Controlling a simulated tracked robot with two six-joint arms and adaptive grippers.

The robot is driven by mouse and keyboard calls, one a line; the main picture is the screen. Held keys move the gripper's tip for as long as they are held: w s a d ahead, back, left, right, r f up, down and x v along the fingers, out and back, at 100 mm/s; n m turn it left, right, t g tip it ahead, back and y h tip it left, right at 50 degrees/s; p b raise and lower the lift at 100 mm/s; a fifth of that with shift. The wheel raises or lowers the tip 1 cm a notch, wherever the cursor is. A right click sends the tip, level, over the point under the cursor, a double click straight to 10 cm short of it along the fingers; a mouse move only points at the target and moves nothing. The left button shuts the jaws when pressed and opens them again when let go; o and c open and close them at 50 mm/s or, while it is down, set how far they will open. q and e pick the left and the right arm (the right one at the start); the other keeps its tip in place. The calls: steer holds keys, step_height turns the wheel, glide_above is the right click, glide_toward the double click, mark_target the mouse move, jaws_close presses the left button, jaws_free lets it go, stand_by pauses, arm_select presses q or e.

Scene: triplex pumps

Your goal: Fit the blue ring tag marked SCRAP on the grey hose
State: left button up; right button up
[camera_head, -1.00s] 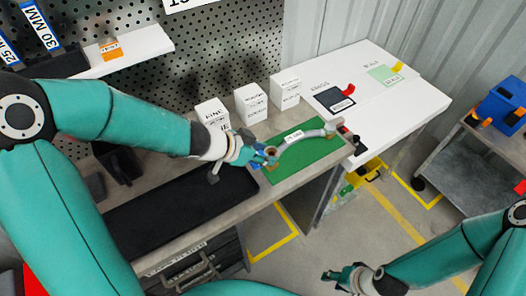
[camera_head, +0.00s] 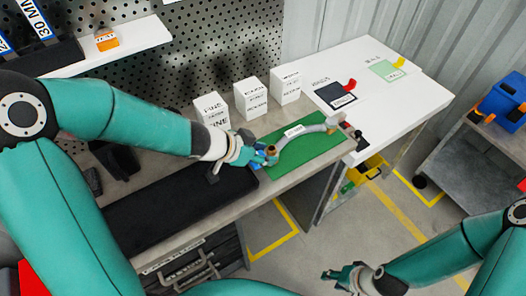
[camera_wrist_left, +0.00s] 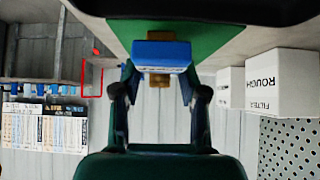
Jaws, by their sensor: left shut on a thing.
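The grey hose (camera_head: 302,138) lies curved on a green mat (camera_head: 318,150), with a white label on its middle and a brass-coloured near end (camera_head: 272,150). My left gripper (camera_head: 265,156) is at that near end, shut on the blue ring tag (camera_wrist_left: 160,55). In the left wrist view the tag sits between the fingertips, and brass-coloured parts show above and below it. I cannot tell whether the ring is around the hose end or only in front of it. The SCRAP marking is not readable. My right gripper (camera_head: 345,277) is low over the floor, away from the bench, its jaws unclear.
Several white boxes (camera_head: 250,98) stand behind the mat. A black mat (camera_head: 160,212) lies left of it on the bench. A white table (camera_head: 385,75) with dark and green squares adjoins at the right. A perforated panel (camera_head: 230,50) rises behind.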

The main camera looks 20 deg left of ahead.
arm_select(q)
steer(key=shift+f, duration=0.25)
steer(key=o, duration=1.2)
steer(key=shift+o, duration=0.2)
steer(key=shift+r, duration=0.1)
steer(key=v, duration=1.2)
